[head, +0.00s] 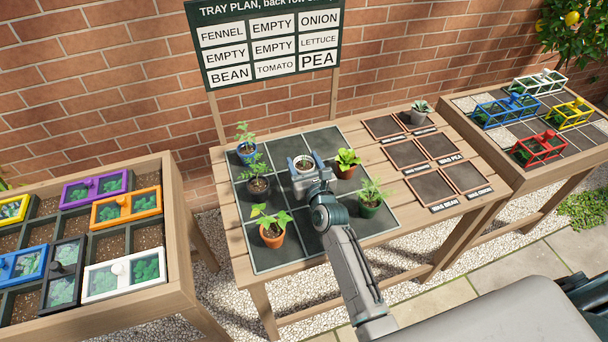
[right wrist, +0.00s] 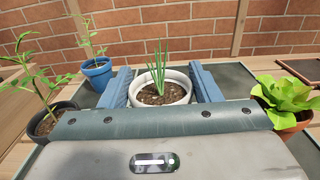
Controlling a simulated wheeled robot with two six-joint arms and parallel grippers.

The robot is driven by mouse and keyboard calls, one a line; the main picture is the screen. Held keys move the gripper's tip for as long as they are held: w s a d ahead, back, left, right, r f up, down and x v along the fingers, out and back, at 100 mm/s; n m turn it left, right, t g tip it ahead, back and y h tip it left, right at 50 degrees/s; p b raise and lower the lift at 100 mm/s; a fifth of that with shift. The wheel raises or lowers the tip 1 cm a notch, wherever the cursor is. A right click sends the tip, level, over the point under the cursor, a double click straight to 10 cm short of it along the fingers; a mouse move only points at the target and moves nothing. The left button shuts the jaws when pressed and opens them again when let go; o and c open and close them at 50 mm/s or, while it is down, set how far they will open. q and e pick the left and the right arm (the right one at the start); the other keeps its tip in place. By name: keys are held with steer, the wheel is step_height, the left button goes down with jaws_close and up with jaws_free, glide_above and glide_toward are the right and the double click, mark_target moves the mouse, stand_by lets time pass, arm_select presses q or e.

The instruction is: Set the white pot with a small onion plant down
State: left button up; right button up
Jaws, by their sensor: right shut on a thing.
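The white pot with a small onion plant (head: 304,164) is held between the blue-grey fingers of my right gripper (head: 305,177). In the right wrist view the white pot (right wrist: 175,99) stands upright between the two fingers, with thin green shoots in dark soil. It is over the dark gridded tray (head: 308,221), around the line between its back middle and centre cells. I cannot tell whether its base touches the tray. My left gripper is not in view.
Blue (head: 247,152), black (head: 258,189), orange (head: 272,238), red-brown (head: 346,171) and green (head: 369,209) potted plants stand around it on the tray. A tray plan sign (head: 268,88) stands behind. The front middle cell looks bare beneath my arm.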

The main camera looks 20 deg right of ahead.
mark_target(304, 171)
step_height(304, 171, down, 3)
steer(key=shift+r+b, duration=0.2)
steer(key=shift+b, duration=0.8)
steer(key=shift+f+b, duration=0.35)
steer(key=shift+f, duration=0.05)
steer(key=shift+r, duration=0.1)
steer(key=shift+f, duration=0.2)
steer(key=o, duration=1)
steer(key=shift+o, duration=0.2)
steer(key=shift+r, duration=0.1)
